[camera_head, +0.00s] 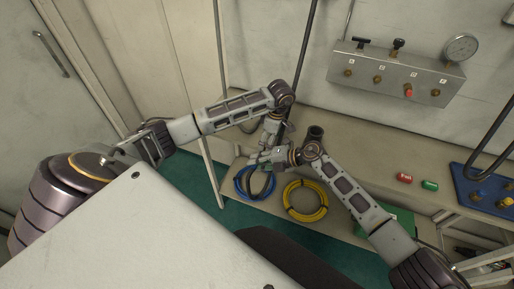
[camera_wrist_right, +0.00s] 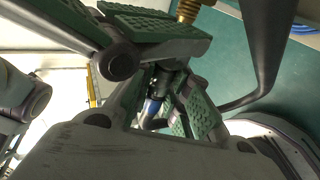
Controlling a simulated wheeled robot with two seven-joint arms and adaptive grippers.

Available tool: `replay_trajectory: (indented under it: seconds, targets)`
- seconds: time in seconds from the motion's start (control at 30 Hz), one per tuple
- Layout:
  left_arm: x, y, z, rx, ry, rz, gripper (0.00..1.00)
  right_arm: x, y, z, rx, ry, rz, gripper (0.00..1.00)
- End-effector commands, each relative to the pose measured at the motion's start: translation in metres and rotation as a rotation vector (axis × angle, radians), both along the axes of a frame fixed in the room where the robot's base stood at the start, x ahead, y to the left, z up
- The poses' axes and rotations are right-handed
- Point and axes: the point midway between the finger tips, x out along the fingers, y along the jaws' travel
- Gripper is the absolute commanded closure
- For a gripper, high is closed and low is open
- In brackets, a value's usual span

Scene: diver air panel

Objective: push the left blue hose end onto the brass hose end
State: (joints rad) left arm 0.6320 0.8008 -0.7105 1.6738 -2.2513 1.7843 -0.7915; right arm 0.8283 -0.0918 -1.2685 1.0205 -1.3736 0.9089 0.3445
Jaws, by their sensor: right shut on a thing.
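My right gripper (camera_head: 262,158) is low over the bench, above the blue hose coil (camera_head: 241,184). In the right wrist view a short blue hose end (camera_wrist_right: 152,108) with a dark sleeve lies between my right gripper's green-padded fingers, which are shut on it. A ribbed brass hose end (camera_wrist_right: 187,10) shows at the top of that view, apart from the visible blue piece. My left gripper (camera_head: 271,127) points down just beside and above the right one. Its fingers are too small and overlapped to read. The tips of both grippers are partly hidden in the head view.
A yellow hose coil (camera_head: 289,202) lies right of the blue one. A metal valve panel (camera_head: 395,75) with a gauge is on the wall. A red piece (camera_head: 404,178) and a green piece (camera_head: 430,185) lie on the bench. A blue board (camera_head: 470,182) with brass fittings is at right.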

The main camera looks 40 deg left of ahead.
Motion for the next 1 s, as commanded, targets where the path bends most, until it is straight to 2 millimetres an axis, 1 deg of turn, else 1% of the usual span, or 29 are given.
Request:
replay_trajectory:
  seconds: [0.03, 0.43, 0.47, 0.5, 0.6, 1.0]
  targets:
    - [-0.0079, -0.0002, -0.0066, 0.004, 0.027, -0.004, 0.45, 0.0133, -0.0039, 0.0037, 0.005, -0.011, -0.026, 1.0]
    - [-0.0076, 0.0032, -0.0071, 0.009, 0.028, 0.0, 0.45, 0.0106, -0.0035, 0.0046, 0.007, -0.011, -0.025, 1.0]
    - [-0.0075, 0.0034, -0.0067, 0.009, 0.027, 0.0, 0.16, 0.0104, -0.0035, 0.0047, 0.007, -0.011, -0.025, 1.0]
    - [-0.0074, 0.0035, -0.0067, 0.01, 0.027, 0.0, 0.11, 0.0104, -0.0034, 0.0048, 0.007, -0.011, -0.025, 1.0]
    - [-0.0072, 0.0039, -0.0066, 0.01, 0.027, 0.0, 0.0, 0.0103, -0.0035, 0.0046, 0.007, -0.01, -0.026, 1.0]
    - [-0.0048, 0.003, -0.0025, 0.007, 0.019, 0.001, 0.0, 0.0068, -0.0029, 0.0023, 0.005, -0.006, -0.02, 1.0]
